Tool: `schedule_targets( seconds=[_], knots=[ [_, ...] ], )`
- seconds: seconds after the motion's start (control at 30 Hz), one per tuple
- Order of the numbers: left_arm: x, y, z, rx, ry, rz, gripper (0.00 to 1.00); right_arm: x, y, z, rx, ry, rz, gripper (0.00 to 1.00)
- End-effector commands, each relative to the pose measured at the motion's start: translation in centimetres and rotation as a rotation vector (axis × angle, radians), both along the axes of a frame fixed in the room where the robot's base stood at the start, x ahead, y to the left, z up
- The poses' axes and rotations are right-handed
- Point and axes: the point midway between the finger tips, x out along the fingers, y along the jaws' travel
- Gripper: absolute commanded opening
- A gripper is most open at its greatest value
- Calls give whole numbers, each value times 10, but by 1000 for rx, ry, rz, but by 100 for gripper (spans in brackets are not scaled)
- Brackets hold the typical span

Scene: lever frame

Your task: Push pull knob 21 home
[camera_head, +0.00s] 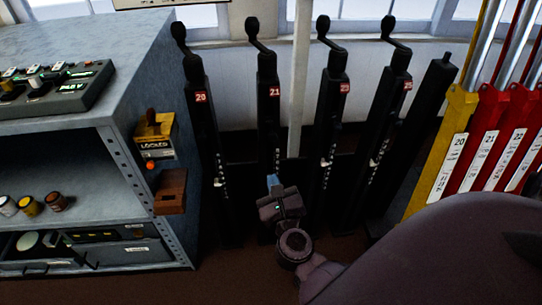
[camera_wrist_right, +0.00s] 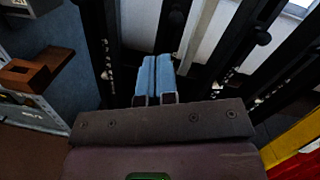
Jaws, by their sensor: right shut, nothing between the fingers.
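The black post (camera_head: 268,115) with the red "21" label stands in the row of lever posts, with a crank handle on top. My right gripper (camera_head: 274,181) is in front of its lower part, with blue fingers pointing up toward it. In the right wrist view the two blue fingers (camera_wrist_right: 155,75) lie together, shut and empty. In the head view that knob is hard to make out. My left gripper is in neither view.
Post 20 (camera_head: 202,120) stands to the left, and another crank post (camera_head: 333,110) to the right beyond a white pipe (camera_head: 300,70). A grey cabinet (camera_head: 115,165) with a wooden box (camera_head: 171,190) is at left. Yellow and red levers (camera_head: 455,130) stand at right.

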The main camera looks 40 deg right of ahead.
Motion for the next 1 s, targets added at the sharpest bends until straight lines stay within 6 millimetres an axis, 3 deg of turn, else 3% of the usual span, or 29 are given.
schedule_targets(
  seconds=[0.17, 0.43, 1.0],
  knots=[
    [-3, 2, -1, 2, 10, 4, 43, -7, -14, -10, 287, -88, -84, 0],
    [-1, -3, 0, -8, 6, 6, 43, 0, -19, -9, 346, -125, -92, 0],
    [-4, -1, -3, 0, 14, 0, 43, 80, -69, -9, 341, -122, -91, 0]
  ],
)
